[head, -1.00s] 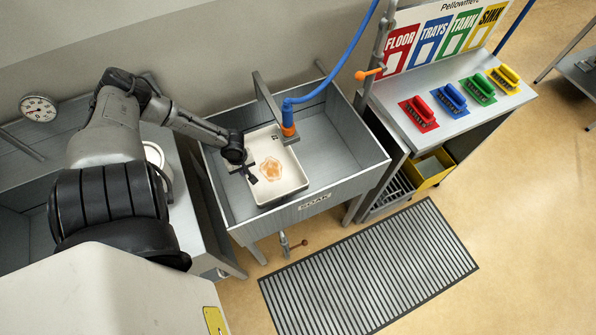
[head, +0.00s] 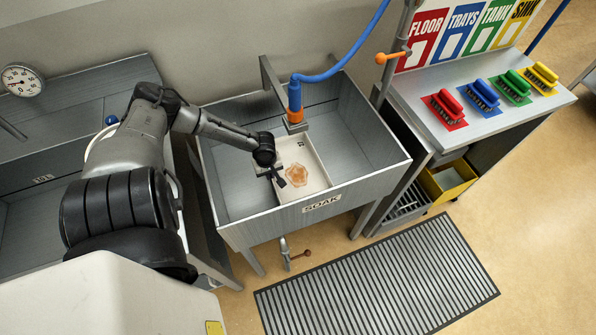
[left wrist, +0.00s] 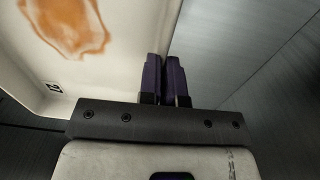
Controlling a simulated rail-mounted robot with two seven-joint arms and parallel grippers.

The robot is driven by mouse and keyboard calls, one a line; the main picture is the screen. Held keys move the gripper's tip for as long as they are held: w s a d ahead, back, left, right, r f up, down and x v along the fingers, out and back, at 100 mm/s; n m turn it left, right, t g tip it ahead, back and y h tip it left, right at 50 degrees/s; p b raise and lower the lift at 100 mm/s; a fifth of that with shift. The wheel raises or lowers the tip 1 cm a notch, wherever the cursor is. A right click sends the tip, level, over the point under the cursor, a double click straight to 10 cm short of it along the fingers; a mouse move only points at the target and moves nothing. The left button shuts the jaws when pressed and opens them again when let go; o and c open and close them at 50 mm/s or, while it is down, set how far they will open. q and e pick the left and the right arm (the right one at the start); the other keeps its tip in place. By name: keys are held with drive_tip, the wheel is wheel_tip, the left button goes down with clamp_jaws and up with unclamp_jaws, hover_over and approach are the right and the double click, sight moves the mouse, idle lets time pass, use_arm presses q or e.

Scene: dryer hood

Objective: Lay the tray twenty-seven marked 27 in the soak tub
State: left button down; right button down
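The white tray twenty-seven (head: 313,165) has an orange-brown stain on its floor and a small dark mark near its far corner. It is inside the grey soak tub (head: 228,180), at its middle, near the front wall. My left gripper (head: 273,176) is at the tray's left side. In the left wrist view, the gripper's purple fingers (left wrist: 164,80) are close together on the edge of the tray (left wrist: 110,75), with its 27 mark at the left. Whether the tray's underside touches the tub floor is hidden. My right gripper is not in view.
A blue hose with an orange-collared nozzle (head: 295,113) hangs over the tray's far end. The tub floor is bare on both sides. A counter on the right holds several coloured brushes (head: 482,96). A yellow bin (head: 449,182) stands below it. A slatted mat (head: 375,275) lies in front.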

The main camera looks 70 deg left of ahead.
use_arm(q)
drive_tip(key=b, duration=0.3)
hover_over(299, 171)
drive_tip(key=s, duration=0.2)
drive_tip(key=shift+w+a, duration=0.1)
drive_tip(key=shift+w, duration=0.8)
drive_tip(key=shift+w+f, duration=0.1)
drive_tip(key=shift+f, duration=0.25)
wheel_tip(299, 171, down, 3)
drive_tip(key=shift+r+b, duration=0.1)
drive_tip(key=shift+b, duration=0.65)
drive_tip(key=c, duration=1.3)
unclamp_jaws()
